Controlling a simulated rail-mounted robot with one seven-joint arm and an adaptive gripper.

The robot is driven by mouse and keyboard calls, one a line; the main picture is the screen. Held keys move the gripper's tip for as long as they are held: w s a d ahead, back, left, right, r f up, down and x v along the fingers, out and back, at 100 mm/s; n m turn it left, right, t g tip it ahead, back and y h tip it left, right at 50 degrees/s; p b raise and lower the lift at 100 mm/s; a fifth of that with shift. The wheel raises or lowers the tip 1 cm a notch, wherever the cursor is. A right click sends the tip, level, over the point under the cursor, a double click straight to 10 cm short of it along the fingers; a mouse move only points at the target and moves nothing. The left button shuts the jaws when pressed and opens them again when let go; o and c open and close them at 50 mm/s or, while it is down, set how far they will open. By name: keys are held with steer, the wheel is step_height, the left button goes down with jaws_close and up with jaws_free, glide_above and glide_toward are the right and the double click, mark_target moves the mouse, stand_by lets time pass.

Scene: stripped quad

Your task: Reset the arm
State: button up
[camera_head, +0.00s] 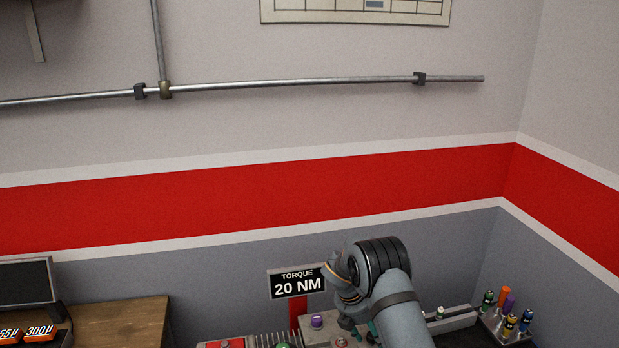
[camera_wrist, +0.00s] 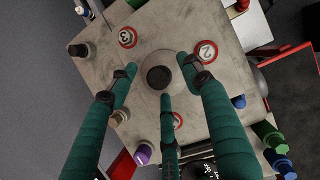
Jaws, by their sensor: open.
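My gripper (camera_wrist: 160,84) shows in the wrist view with its three green fingers spread open. The fingers point down at a pale grey board (camera_wrist: 150,28). A black round knob-like thing (camera_wrist: 159,77) on a pale round base lies between the fingertips in the picture. The fingers look apart from it, but I cannot tell their height above it. In the head view my arm (camera_head: 400,312) bends over the bench at the lower right and mostly hides my gripper.
Numbered red-ringed discs (camera_wrist: 127,37) mark the board. Coloured cylinders (camera_wrist: 278,164) stand along its edges, including a purple one (camera_wrist: 143,153). The "TORQUE 20 NM" sign (camera_head: 297,284) stands close behind my arm. A wooden table (camera_head: 120,325) is at left.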

steer(key=r, duration=0.2)
steer(key=r+p, duration=0.1)
steer(key=shift+w+a+r, duration=0.1)
steer(key=shift+w+r, duration=0.2)
steer(key=shift+r, duration=0.1)
steer(key=shift+f+b, duration=0.25)
steer(key=shift+b, duration=0.55)
step_height(320, 180, up, 5)
steer(key=p, duration=0.3)
steer(key=shift+s+p, duration=0.15)
steer(key=shift+p, duration=0.2)
steer(key=shift+r, duration=0.1)
